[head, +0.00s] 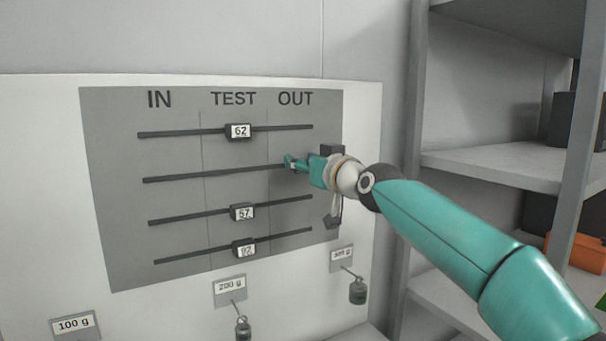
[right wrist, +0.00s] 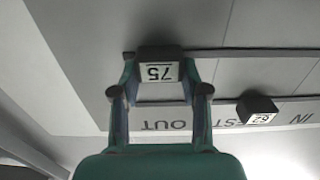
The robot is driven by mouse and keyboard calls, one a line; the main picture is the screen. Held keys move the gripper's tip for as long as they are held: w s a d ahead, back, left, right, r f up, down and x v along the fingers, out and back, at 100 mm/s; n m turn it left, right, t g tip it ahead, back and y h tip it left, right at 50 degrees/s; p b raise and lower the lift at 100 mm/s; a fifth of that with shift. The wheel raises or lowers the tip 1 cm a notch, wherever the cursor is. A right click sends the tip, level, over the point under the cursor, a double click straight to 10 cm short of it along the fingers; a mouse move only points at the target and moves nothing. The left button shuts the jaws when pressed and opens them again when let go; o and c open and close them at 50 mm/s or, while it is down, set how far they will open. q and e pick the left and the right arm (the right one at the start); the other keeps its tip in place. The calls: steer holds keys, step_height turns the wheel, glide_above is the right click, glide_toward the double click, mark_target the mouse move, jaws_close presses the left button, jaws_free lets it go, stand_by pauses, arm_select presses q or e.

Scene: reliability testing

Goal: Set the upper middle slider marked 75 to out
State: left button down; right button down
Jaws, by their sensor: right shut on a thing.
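The slider marked 75 (right wrist: 158,72) shows upside down in the right wrist view, a dark block with a white label between my two fingers. It sits near the end of its rail, in the OUT column. My right gripper (head: 290,162) is shut on it in the head view, at the right part of the second rail (head: 205,175), under the word OUT (head: 296,97). The gripper hides most of the slider there. In the right wrist view the fingers (right wrist: 160,85) are on both sides of the block. My left gripper is not in view.
Sliders marked 62 (head: 239,131), 57 (head: 243,212) and 92 (head: 244,249) sit in the TEST column of the grey panel (head: 110,220). Small weights hang below, by the 200 g label (head: 230,286) and farther right. A metal shelf (head: 490,165) stands at the right.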

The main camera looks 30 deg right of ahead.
steer(key=shift+d+f, duration=0.1)
steer(key=shift+d, duration=0.05)
steer(key=c, duration=0.9)
jaws_free()
steer(key=o, duration=0.3)
steer(key=shift+d, duration=0.15)
steer(key=shift+o, duration=0.2)
steer(key=s+a, duration=0.1)
steer(key=s, duration=1.1)
steer(key=shift+a+f, duration=0.1)
